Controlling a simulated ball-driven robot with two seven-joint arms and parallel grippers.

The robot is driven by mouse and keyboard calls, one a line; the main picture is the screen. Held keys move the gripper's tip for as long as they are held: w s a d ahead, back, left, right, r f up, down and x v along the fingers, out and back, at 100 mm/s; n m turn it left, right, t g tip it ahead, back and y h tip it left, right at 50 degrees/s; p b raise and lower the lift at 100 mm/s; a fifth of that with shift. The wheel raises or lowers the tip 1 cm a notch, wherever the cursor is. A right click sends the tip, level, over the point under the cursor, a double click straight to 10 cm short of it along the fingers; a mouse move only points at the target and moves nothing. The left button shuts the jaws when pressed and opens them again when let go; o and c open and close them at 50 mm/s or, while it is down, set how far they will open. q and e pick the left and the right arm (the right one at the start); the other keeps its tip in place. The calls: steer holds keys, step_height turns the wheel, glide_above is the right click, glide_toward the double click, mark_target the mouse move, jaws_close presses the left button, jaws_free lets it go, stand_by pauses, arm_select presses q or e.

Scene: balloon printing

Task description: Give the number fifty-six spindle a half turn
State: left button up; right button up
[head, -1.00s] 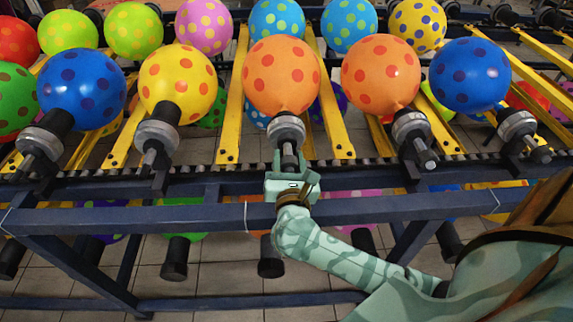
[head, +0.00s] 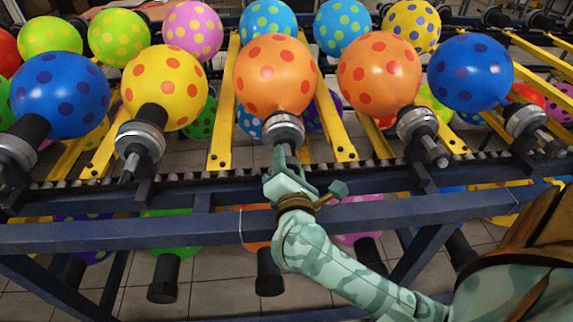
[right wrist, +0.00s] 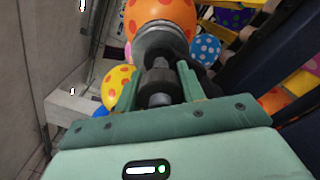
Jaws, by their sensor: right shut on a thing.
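The spindle (head: 284,131) under the middle orange balloon (head: 275,76) has a grey metal collar and a thin shaft pointing toward me. No number is readable on it. My right gripper (head: 283,157) is shut on the shaft's near end, its palm tilted in the head view. In the right wrist view the two green fingers (right wrist: 158,82) sit on either side of the spindle's shaft (right wrist: 160,99), with the dark collar and the orange dotted balloon (right wrist: 160,18) beyond. My left gripper is not in view.
Neighbouring spindles hold a yellow balloon (head: 165,88) on the left and another orange balloon (head: 379,75) on the right. A blue rail (head: 130,233) runs across in front, under my right wrist. Yellow bars (head: 222,120) slope between the spindles.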

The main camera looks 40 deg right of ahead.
stand_by(0.4)
steer(key=o, duration=1)
